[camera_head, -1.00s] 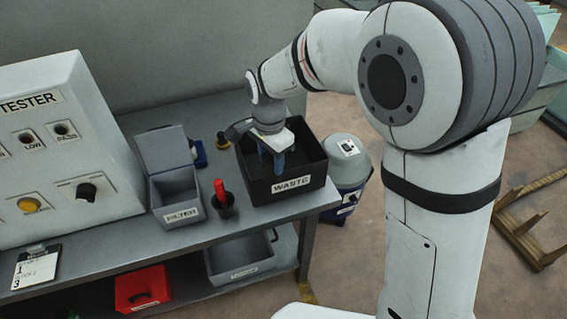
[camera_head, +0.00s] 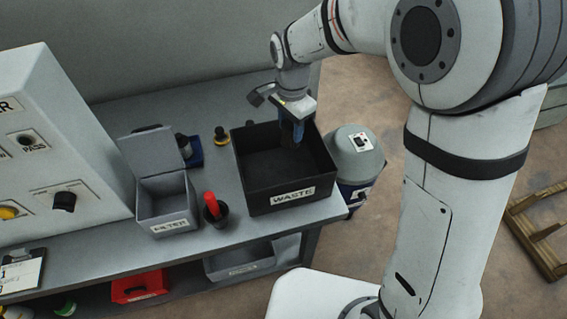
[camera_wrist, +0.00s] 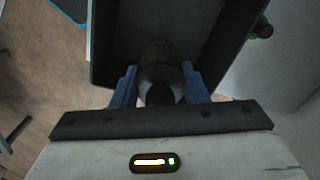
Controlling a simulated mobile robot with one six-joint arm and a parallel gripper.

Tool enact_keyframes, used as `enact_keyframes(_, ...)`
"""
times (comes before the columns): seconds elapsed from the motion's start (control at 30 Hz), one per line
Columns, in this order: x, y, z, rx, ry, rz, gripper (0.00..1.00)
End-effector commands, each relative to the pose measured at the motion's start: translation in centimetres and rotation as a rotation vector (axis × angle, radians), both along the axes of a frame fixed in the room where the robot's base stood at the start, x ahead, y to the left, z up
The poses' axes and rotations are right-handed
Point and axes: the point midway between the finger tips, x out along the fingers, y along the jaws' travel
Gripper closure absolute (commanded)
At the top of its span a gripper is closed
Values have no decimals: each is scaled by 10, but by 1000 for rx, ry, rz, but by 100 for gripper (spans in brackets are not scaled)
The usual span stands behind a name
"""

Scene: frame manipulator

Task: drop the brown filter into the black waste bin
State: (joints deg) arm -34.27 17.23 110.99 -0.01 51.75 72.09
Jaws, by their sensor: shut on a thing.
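The black waste bin (camera_head: 322,184), labelled WASTE, stands open on the right end of the grey bench. My gripper (camera_head: 292,138), with blue fingers, is over the bin's back right part, near its rim. In the wrist view the fingers are shut on a dark, round-ended cylindrical thing, the filter (camera_wrist: 160,74); its brown colour is hard to make out in the shade. The bin's inside and wall (camera_wrist: 224,48) show around and beyond it. In the head view the filter is mostly hidden by the fingers. How far it is above the bin floor I cannot tell.
An open grey box (camera_head: 150,208) labelled FILTER stands left of the bin, with a small black cup holding a red-handled thing (camera_head: 211,204) between them. A grey drum (camera_head: 352,155) stands on the floor right of the bench. The tester (camera_head: 50,150) is at left.

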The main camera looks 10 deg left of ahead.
Motion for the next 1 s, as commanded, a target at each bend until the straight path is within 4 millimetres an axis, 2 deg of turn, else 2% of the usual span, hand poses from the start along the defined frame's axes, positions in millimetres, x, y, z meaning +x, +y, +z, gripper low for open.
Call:
enact_keyframes(0.4,-6,10,-49,-1,1,24,84)
enact_keyframes(0.77,-7,11,-54,0,0,27,84)
enact_keyframes(0.8,-7,11,-54,0,0,27,58)
enact_keyframes(1.0,-7,11,-54,0,0,28,42)
